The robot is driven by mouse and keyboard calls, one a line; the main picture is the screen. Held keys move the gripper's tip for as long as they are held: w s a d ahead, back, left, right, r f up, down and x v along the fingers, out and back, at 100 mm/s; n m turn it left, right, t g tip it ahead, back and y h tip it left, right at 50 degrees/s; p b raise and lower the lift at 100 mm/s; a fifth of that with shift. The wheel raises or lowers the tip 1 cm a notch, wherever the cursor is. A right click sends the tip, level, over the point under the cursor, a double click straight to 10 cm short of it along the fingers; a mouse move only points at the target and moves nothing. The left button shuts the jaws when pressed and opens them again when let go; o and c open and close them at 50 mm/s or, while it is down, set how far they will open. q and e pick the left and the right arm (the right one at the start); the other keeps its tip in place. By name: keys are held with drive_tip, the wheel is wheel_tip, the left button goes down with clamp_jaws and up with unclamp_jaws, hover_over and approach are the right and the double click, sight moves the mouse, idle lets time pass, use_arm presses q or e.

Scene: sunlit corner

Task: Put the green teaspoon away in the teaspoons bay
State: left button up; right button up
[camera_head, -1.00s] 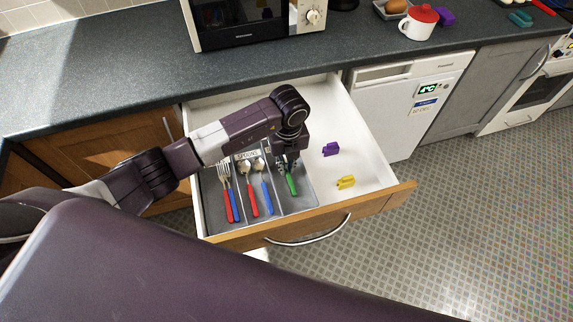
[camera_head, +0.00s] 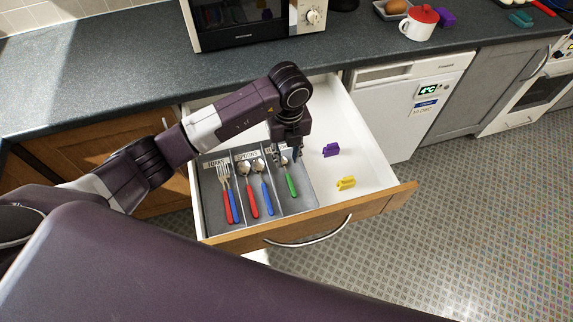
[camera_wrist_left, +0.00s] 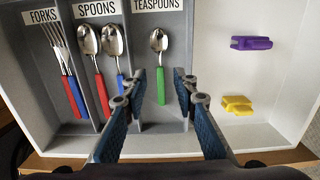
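The green teaspoon (camera_head: 289,182) lies in the right-hand bay of the grey cutlery tray (camera_head: 216,221) in the open drawer. In the left wrist view the green teaspoon (camera_wrist_left: 159,65) lies under the label TEASPOONS, bowl toward the label. My left gripper (camera_head: 287,152) is above that bay. In the left wrist view the left gripper's fingers (camera_wrist_left: 160,76) are spread apart on either side of the green handle, with nothing held between them. The teaspoon seems to rest on the bay floor, apart from the fingers. My right gripper is not in view.
Forks (camera_wrist_left: 63,70) and larger spoons (camera_wrist_left: 98,65) fill the other bays. A purple clip (camera_head: 331,150) and a yellow clip (camera_head: 346,183) lie on the drawer floor right of the tray. The wooden drawer front (camera_head: 380,204) bounds the near side.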

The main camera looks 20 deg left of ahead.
use_arm(q)
wheel_tip(320, 180, up, 6)
drive_tip(key=shift+r+b, duration=0.2)
drive_tip(key=shift+b, duration=0.2)
drive_tip(key=shift+s, duration=0.1)
